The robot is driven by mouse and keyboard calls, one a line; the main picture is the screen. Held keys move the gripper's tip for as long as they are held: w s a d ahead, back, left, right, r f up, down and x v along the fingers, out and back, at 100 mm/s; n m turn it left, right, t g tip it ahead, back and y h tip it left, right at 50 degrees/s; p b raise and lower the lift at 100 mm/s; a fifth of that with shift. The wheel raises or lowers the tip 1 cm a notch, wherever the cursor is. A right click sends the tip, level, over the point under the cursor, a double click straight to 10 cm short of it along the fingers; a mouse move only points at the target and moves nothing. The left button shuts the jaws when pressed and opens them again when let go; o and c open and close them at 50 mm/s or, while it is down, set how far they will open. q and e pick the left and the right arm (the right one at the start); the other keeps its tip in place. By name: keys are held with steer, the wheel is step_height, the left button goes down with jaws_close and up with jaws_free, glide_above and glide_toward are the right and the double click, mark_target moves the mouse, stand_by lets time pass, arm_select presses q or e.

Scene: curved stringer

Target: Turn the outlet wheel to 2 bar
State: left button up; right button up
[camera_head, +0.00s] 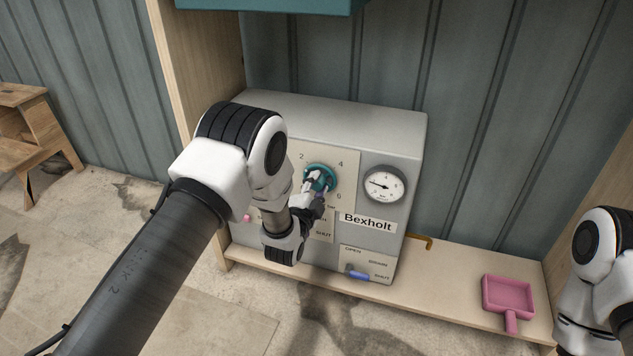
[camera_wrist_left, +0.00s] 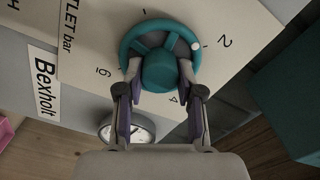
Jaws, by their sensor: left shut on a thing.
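The outlet wheel is a teal handwheel (camera_head: 322,176) on the front panel of a grey Bexholt box. It shows close up in the left wrist view (camera_wrist_left: 158,70), with a raised round hub and a rim. A white dot on the rim points toward the printed 2 (camera_wrist_left: 225,42). The 4 and 6 are also printed around it. My left gripper (camera_head: 314,184) is at the wheel, its two fingers (camera_wrist_left: 160,78) shut on either side of the hub. Part of my right arm shows at the right edge; its gripper is out of view.
A round gauge (camera_head: 384,185) sits right of the wheel. A blue drain lever (camera_head: 357,274) is low on the grey box (camera_head: 330,112). A pink scoop (camera_head: 508,297) lies on the wooden shelf (camera_head: 455,284). A wooden stool (camera_head: 30,140) stands far left.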

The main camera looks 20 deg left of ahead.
arm_select(q)
steer(key=shift+w+r+m+p, duration=0.1)
steer(key=shift+m+p, duration=0.1)
steer(key=shift+m, duration=0.45)
steer(key=shift+r+m+p, duration=0.1)
steer(key=shift+m+p, duration=0.05)
steer(key=shift+m, duration=0.5)
steer(key=o, duration=1.2)
steer(key=shift+c, duration=0.2)
steer(key=shift+f, duration=0.15)
steer(key=s, duration=1.2)
steer(key=shift+a, duration=0.2)
